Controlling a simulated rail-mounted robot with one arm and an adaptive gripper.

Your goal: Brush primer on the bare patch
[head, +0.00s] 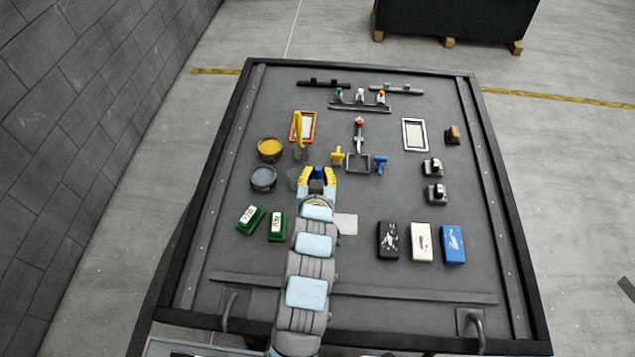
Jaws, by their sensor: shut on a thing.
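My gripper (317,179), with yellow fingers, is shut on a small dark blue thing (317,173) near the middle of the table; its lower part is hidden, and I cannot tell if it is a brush. A pot with grey contents (263,179) stands to the left, below a pot with yellow contents (270,150). A pale flat square (346,224) lies right of my wrist, partly covered by my arm. I cannot tell whether it is the bare patch.
The dark table (390,285) has a raised rim. An orange frame (304,126), a white frame (414,134) and a rack (360,103) lie farther back. Green blocks (250,217) are left of my arm; black, white and blue blocks (453,244) are right.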

